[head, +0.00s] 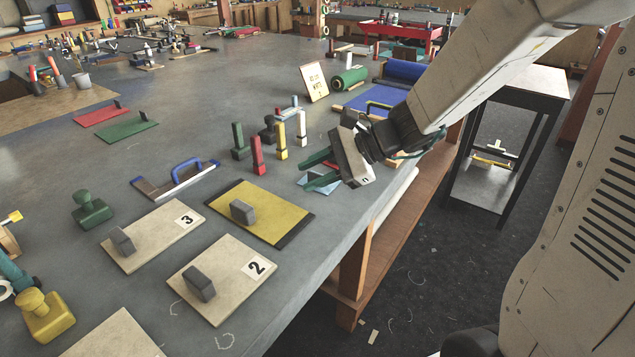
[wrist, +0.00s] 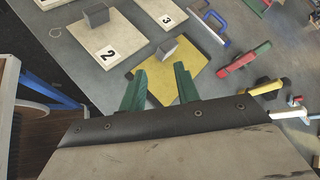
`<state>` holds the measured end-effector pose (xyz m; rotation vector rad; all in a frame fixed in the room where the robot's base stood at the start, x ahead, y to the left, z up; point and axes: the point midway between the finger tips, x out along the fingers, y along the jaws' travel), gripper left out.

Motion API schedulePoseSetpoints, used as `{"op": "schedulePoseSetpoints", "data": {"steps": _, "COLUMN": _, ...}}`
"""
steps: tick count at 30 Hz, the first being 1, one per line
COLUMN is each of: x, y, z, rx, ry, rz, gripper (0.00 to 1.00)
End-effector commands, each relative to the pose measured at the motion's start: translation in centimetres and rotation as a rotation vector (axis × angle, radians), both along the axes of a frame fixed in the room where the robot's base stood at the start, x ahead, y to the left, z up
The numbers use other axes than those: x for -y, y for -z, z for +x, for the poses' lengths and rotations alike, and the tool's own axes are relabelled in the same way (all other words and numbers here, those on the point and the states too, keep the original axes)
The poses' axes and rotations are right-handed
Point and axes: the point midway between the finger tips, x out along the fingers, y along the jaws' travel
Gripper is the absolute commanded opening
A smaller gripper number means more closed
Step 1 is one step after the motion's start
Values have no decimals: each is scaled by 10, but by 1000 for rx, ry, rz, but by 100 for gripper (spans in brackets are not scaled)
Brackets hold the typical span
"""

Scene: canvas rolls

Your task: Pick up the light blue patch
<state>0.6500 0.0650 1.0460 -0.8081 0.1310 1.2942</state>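The light blue patch (head: 328,188) lies flat on the grey table near its right edge in the head view. My gripper is partly in front of it and hides some of it. My gripper (head: 306,174) has two green fingers, spread apart with nothing seen between them. It is low over the patch, tilted, with the fingers pointing left. I cannot tell whether it touches the patch. In the wrist view my gripper (wrist: 160,80) shows its fingers apart, and I cannot make out the patch there.
Green, red, yellow and white upright pegs (head: 281,140) stand just beyond my gripper. A yellow board (head: 285,215) with a grey block lies to its left, near numbered boards (head: 240,290). A blue mat (head: 370,100) and rolls lie behind. The table edge is close on the right.

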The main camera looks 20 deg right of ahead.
Motion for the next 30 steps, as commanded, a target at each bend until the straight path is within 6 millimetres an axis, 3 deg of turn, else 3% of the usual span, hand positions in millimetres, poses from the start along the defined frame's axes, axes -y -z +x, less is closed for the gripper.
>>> {"op": "schedulePoseSetpoints", "data": {"steps": 3, "x": 26, "y": 35, "z": 55, "rx": -135, "ry": 283, "rz": 171, "gripper": 32}}
{"op": "schedulePoseSetpoints", "data": {"steps": 6, "x": 52, "y": 63, "z": 88, "rx": -226, "ry": 488, "rz": 282, "gripper": 32}}
{"op": "schedulePoseSetpoints", "data": {"steps": 9, "x": 73, "y": 85, "z": 109, "rx": -285, "ry": 634, "rz": 356, "gripper": 32}}
{"op": "schedulePoseSetpoints", "data": {"steps": 13, "x": 88, "y": 101, "z": 120, "rx": -324, "ry": 732, "rz": 406, "gripper": 32}}
{"op": "schedulePoseSetpoints", "data": {"steps": 17, "x": 88, "y": 109, "z": 128, "rx": -335, "ry": 761, "rz": 420, "gripper": 32}}
{"op": "schedulePoseSetpoints", "data": {"steps": 30, "x": 54, "y": 127, "z": 160, "rx": -335, "ry": 757, "rz": 419, "gripper": 32}}
